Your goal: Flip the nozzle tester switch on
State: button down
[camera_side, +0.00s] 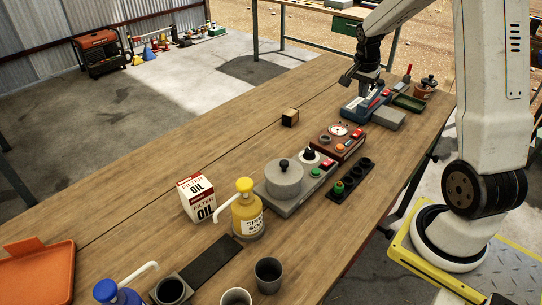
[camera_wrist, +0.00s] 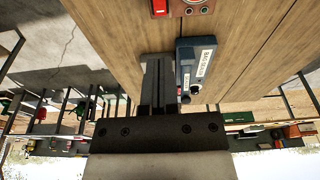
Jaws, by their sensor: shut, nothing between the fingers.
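A brown-red box with a round white gauge (camera_side: 340,131), which looks like the nozzle tester, stands on the wooden bench. Its red rocker switch (camera_side: 357,134) is at its far right end, with an orange button at the near side. Part of a red switch (camera_wrist: 160,7) and a brown panel (camera_wrist: 198,9) show at the top edge of the wrist view. Whether the switch is on or off cannot be told. My gripper (camera_side: 347,78) is shut and empty, above the bench near the blue device, apart from the tester. Its fingers (camera_wrist: 157,62) show together in the wrist view.
A blue device (camera_side: 366,103) with a label (camera_wrist: 195,65) stands beyond the tester. A hotplate with a grey pot (camera_side: 284,180) is on the near side. The bench's left side is mostly clear.

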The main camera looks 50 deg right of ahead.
aim_at(360, 131)
jog(key=shift+s+d, duration=0.1)
jog(key=shift+d, duration=0.25)
jog(key=shift+f, duration=0.1)
jog(key=d+f, duration=0.1)
jog(key=f, duration=0.8)
jog(key=d+f, duration=0.1)
jog(key=f, duration=0.3)
jog(key=shift+d+f, duration=0.25)
jog(key=shift+d, duration=0.05)
